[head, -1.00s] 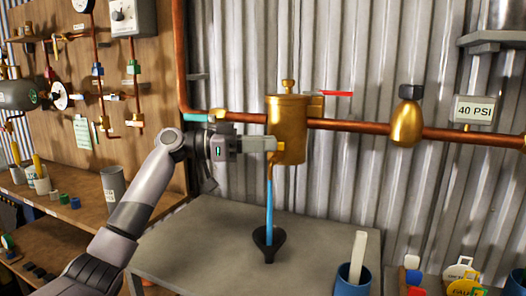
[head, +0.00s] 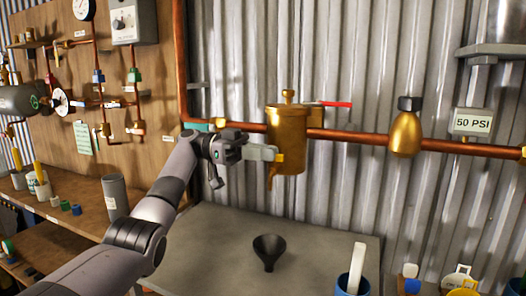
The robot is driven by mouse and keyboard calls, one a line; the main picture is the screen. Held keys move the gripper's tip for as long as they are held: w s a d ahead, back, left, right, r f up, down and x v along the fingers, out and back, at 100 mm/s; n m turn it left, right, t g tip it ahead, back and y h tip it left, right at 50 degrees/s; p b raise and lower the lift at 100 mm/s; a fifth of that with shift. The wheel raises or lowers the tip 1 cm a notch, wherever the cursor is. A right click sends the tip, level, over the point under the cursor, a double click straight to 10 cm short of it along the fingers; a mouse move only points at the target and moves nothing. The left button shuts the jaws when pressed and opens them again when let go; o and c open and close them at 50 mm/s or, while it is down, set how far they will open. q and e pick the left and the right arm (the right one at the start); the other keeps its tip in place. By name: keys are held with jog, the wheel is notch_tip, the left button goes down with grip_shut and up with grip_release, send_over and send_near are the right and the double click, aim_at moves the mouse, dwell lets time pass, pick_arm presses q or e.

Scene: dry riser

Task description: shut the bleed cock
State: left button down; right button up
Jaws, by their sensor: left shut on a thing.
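A brass pot (head: 287,138) sits on the copper pipe in front of the corrugated wall. The bleed cock (head: 280,158) is low on its front left side, with a yellow handle and a small brass spout (head: 270,180) pointing down. My left gripper (head: 268,154) is shut on the bleed cock's handle and hides much of it. No water shows below the spout. A black funnel (head: 269,250) stands on the grey bench underneath. My right gripper is not in view.
A red lever (head: 336,104) sticks out right of the pot. A brass bulb (head: 405,134) and a sign reading 50 PSI (head: 472,122) are further right. A blue cup (head: 350,284) stands at the bench front. The bench (head: 205,238) around the funnel is mostly clear.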

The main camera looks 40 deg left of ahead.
pick_arm(q)
jog(key=shift+d+f+m+g, duration=0.1)
jog(key=shift+f+m+g, duration=0.05)
jog(key=shift+m+g, duration=0.2)
dwell(0.4)
jog(key=c, duration=1.2)
grip_release()
jog(key=shift+w+d, duration=0.1)
jog(key=shift+c, duration=0.2)
notch_tip(320, 180, up, 20)
jog(key=p, duration=0.8)
